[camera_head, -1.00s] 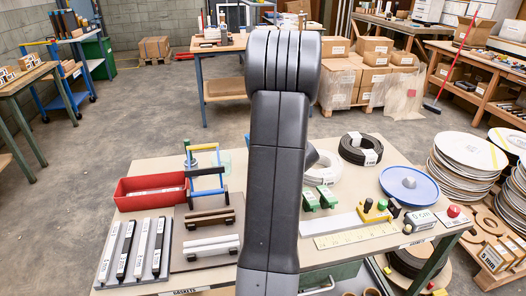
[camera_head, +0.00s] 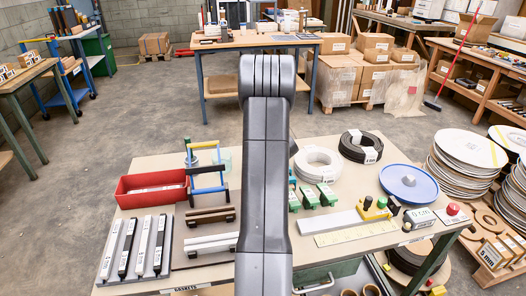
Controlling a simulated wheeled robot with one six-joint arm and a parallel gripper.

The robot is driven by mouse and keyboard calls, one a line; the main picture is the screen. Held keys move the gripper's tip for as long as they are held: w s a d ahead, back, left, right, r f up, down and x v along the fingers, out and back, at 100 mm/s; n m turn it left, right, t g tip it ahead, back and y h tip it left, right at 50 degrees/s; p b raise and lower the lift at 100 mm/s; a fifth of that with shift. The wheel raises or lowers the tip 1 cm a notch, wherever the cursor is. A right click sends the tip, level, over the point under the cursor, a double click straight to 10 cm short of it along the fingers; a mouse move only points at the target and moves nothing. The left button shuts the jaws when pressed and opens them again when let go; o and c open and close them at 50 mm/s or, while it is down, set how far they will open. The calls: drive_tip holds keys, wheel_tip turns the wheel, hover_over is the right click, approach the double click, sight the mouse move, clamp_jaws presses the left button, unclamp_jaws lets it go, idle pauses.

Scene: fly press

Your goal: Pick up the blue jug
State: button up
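I cannot make out a clear blue jug in the head view. A blue frame with a dark top bar (camera_head: 207,180) stands at the left, beside the red bin. My dark arm rises through the middle of the view and hides a strip of the table behind it. My gripper does not show, so its place relative to these things is hidden.
The work table (camera_head: 150,165) also bears a red bin (camera_head: 151,188), a white coil (camera_head: 318,163), a black coil (camera_head: 360,147), green blocks (camera_head: 327,194) and a steel strip (camera_head: 329,222). Stacked discs (camera_head: 466,170) stand at the right.

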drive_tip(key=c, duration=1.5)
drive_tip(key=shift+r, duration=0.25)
